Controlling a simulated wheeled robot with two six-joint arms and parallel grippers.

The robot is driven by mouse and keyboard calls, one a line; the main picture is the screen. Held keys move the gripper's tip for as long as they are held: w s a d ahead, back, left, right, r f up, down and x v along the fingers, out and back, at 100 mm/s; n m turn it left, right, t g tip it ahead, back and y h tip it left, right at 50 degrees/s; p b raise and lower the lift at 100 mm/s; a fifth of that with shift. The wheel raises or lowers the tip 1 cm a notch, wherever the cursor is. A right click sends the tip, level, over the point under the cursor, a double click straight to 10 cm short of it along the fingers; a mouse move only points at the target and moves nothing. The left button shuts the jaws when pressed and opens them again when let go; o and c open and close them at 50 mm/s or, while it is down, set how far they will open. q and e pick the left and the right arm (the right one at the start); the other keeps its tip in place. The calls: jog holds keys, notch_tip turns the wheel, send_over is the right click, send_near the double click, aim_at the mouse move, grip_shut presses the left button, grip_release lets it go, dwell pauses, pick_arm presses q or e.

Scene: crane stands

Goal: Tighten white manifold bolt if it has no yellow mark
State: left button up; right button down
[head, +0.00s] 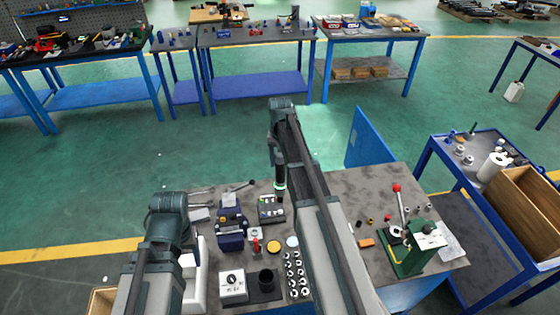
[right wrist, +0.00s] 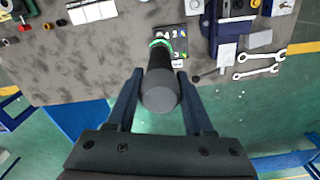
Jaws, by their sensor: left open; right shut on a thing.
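My right gripper (head: 279,165) is shut on a black cylindrical driver (right wrist: 161,85) with a glowing green ring, held upright; the driver also shows in the head view (head: 280,189). Its lower end is over or at the dark manifold block (head: 272,211), which also shows in the right wrist view (right wrist: 176,53). The manifold carries several small coloured bolts; the driver hides part of it. I cannot tell the white bolt clearly, whether it has a yellow mark, or whether the driver touches a bolt. My left gripper (head: 188,262) is open, low at the left, its fingers mostly hidden.
A blue vise (head: 230,228) stands left of the manifold. Wrenches (right wrist: 258,57) lie nearby. A rack of sockets (head: 296,275) and a white box (head: 233,286) are at the front. A green press (head: 412,250) stands at the right. The bench's middle right is mostly clear.

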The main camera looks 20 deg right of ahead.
aim_at(280, 176)
jog(key=shift+f, duration=0.1)
jog(key=shift+f+b, duration=2.85)
jog(key=shift+b, duration=0.05)
jog(key=shift+s+f+b, duration=0.1)
jog(key=shift+f+b, duration=0.9)
jog(key=shift+b, duration=0.05)
dwell(2.5)
dwell(0.5)
